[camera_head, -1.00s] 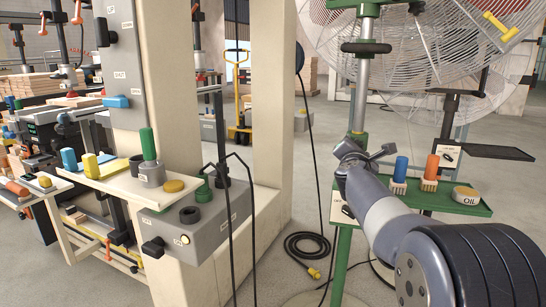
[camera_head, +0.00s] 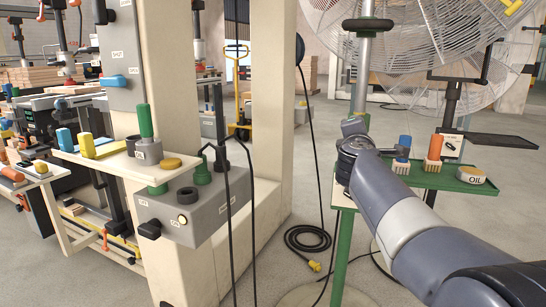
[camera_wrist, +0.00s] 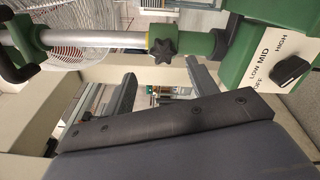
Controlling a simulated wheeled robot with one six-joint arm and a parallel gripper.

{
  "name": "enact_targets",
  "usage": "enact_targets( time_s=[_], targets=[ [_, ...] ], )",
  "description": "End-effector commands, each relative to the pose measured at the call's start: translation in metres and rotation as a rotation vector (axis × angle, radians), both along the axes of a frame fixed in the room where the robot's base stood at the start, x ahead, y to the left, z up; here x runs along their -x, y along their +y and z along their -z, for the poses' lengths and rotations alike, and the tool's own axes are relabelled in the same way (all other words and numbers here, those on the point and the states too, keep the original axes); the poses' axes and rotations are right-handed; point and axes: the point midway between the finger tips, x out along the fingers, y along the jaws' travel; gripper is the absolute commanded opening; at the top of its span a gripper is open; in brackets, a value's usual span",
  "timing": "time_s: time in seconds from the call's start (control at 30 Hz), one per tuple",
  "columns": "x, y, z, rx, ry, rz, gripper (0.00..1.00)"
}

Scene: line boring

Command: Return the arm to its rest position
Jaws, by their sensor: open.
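My arm reaches from the lower right of the head view toward the green tray stand. The end of my arm is seen mostly from behind there, and its fingers cannot be made out. In the wrist view my gripper (camera_wrist: 163,78) has two dark fingers standing apart, with nothing between them. A fan pole (camera_wrist: 110,40) with a black star knob (camera_wrist: 162,50) crosses just beyond the fingers. A green control box (camera_wrist: 262,45) with a LOW, MID, HIGH dial is at the upper right of that view.
The green tray (camera_head: 425,178) near my arm holds a blue brush (camera_head: 403,150), an orange brush (camera_head: 434,150) and an oil tin (camera_head: 470,175). A large fan (camera_head: 410,50) stands behind. A machine column (camera_head: 165,230) with a shelf stands left. A cable (camera_head: 308,238) lies on the floor.

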Motion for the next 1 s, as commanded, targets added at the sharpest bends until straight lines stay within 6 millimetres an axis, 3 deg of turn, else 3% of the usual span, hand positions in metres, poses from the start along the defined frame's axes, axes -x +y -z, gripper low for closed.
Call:
enact_targets(
  time_s=[0.03,0.37,1.0],
  targets=[
    [-0.012,-0.004,0.003,-0.002,0.005,0.003,0.55],
    [-0.062,-0.019,0.000,-0.001,0.006,0.002,0.55],
    [-0.061,-0.019,-0.002,0.634,0.203,0.004,0.55]
  ],
)
